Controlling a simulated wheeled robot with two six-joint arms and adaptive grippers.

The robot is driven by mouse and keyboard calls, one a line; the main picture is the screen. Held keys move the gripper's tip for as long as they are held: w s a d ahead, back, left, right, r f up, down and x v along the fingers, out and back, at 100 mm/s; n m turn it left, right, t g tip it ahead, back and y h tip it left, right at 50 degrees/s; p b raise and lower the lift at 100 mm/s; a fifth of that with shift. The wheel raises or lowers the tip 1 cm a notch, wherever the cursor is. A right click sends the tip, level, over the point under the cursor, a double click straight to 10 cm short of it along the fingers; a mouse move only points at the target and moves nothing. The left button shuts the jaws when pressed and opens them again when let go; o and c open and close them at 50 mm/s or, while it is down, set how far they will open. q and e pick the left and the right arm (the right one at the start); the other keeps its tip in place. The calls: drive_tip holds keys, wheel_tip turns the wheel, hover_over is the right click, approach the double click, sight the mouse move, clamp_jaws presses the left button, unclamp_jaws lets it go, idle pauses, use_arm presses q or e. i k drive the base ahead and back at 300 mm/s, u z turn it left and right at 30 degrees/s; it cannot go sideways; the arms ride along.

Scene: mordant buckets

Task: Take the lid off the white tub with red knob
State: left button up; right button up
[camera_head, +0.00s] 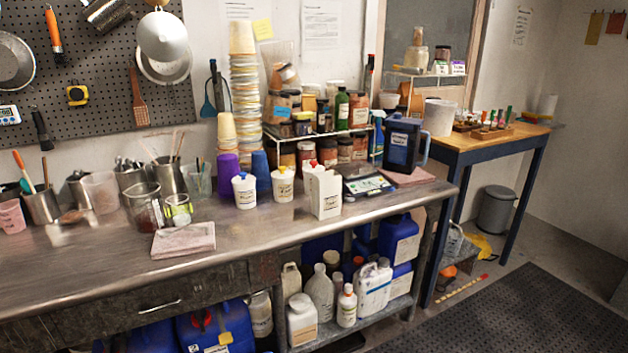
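A white tub with a red knob (310,170) on its lid stands on the steel counter. The lid is on, and a white carton-like container (325,195) in front hides part of the tub's body. To its left stand a similar white tub with a yellow knob (283,187) and a white tub with a blue knob (244,192). Neither of my grippers is in view, so their state and their place relative to the tub do not show.
The steel counter (90,268) is bare along its front left. A folded pink cloth (183,240) and glass beakers (145,207) lie left of the tubs. A jar rack, a stack of cups (245,90) and a dark blue jug (402,147) stand behind and to the right.

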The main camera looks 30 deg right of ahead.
sight(313, 167)
drive_tip(key=z, duration=0.45)
drive_tip(key=k, duration=1.15)
drive_tip(key=z, duration=1.15)
drive_tip(key=i, duration=0.7)
drive_tip(key=z, duration=0.45)
drive_tip(key=i, duration=1.5)
drive_tip(key=u, duration=0.5)
drive_tip(key=i, duration=0.95)
drive_tip(key=u, duration=0.7)
